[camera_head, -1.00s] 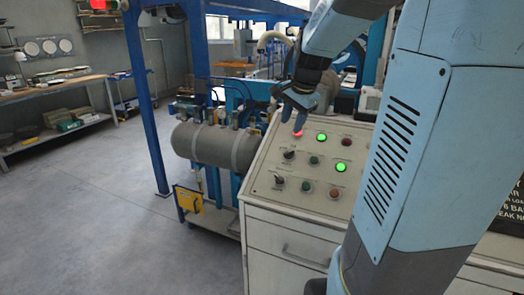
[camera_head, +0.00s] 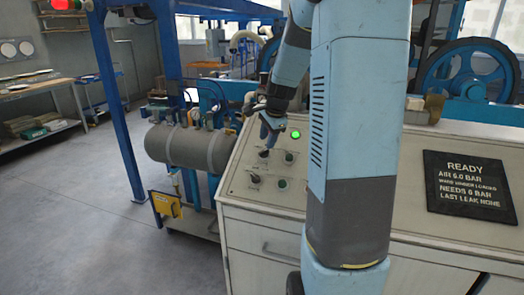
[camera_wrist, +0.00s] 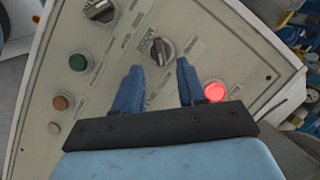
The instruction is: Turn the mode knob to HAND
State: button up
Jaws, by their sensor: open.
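The sloped control panel (camera_wrist: 115,80) fills most of the wrist view. A dark rotary knob with a light bar (camera_wrist: 161,50) sits just beyond my fingertips. The lettering beside it is hard to read but looks like MODE. In the head view this knob (camera_head: 263,153) is the upper of two at the panel's left. My gripper (camera_wrist: 160,67) is open and empty, its fingers apart and pointing at that knob. I cannot see any contact. In the head view my gripper (camera_head: 270,130) is over the panel's upper left. The knob's set position is unclear.
A second knob (camera_wrist: 101,10), a green button (camera_wrist: 80,62) and an orange button (camera_wrist: 62,102) lie nearby. A lit red lamp (camera_wrist: 214,90) is close to the right finger. A status sign (camera_head: 467,183) reads READY. A grey tank (camera_head: 186,147) stands left of the console.

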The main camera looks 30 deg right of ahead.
aim_at(264, 150)
jog(key=shift+x, duration=2.95)
jog(key=shift+c, duration=0.3)
